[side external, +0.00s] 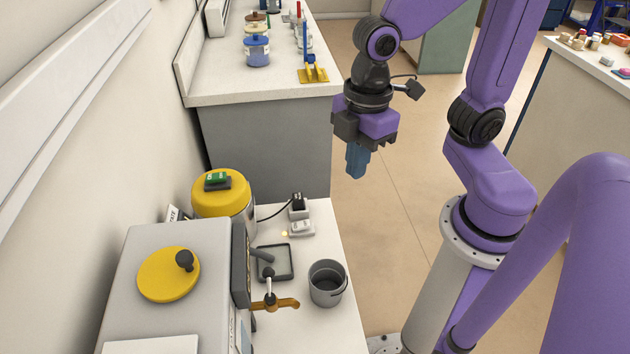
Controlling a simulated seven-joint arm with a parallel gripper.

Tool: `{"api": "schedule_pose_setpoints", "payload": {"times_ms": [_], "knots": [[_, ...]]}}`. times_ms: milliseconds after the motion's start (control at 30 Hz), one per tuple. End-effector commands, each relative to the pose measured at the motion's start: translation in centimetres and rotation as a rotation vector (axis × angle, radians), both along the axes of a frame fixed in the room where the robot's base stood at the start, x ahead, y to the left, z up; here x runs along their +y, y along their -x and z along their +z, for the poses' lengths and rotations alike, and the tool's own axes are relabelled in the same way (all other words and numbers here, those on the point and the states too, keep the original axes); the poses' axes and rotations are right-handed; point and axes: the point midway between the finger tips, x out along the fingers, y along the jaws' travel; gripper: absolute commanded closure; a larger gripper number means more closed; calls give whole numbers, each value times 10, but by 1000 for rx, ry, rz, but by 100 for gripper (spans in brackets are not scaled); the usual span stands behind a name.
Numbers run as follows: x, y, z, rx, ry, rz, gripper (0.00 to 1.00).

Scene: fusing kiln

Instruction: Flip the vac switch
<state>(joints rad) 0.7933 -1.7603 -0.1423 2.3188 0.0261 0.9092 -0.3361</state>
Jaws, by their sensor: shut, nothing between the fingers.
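A round canister with a yellow top (209,199), which looks like the vac, stands against the wall at the back of the near bench. A green switch on a black base (216,179) sits on its top; which way it is tipped is too small to tell. My gripper (356,174) points down with its blue fingers shut and empty. It is in the air to the right of the vac, well apart from the switch, near the gap between the two benches.
A grey kiln-like box with a yellow disc and black knob (168,274) stands in front of the vac. A black cord runs to a socket (299,207). A white block (301,229), dark tray (275,263) and grey bucket (326,283) are on the bench. The far bench holds jars (257,50).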

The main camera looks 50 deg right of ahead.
Motion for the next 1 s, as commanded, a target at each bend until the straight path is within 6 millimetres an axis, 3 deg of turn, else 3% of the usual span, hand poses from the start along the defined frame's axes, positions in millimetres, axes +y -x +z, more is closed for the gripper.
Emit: {"api": "schedule_pose_setpoints", "payload": {"times_ms": [100, 267, 433, 533, 667, 1000], "knots": [[-23, 33, -5, 6, 12, -89, 100], [-41, 54, -10, 9, 25, -167, 97], [-45, 59, -12, 10, 28, -191, 43], [-41, 53, -13, -1, 20, -199, 43], [-24, 23, -20, -53, -24, -226, 43], [27, -119, -58, -286, -234, -283, 43]]}}
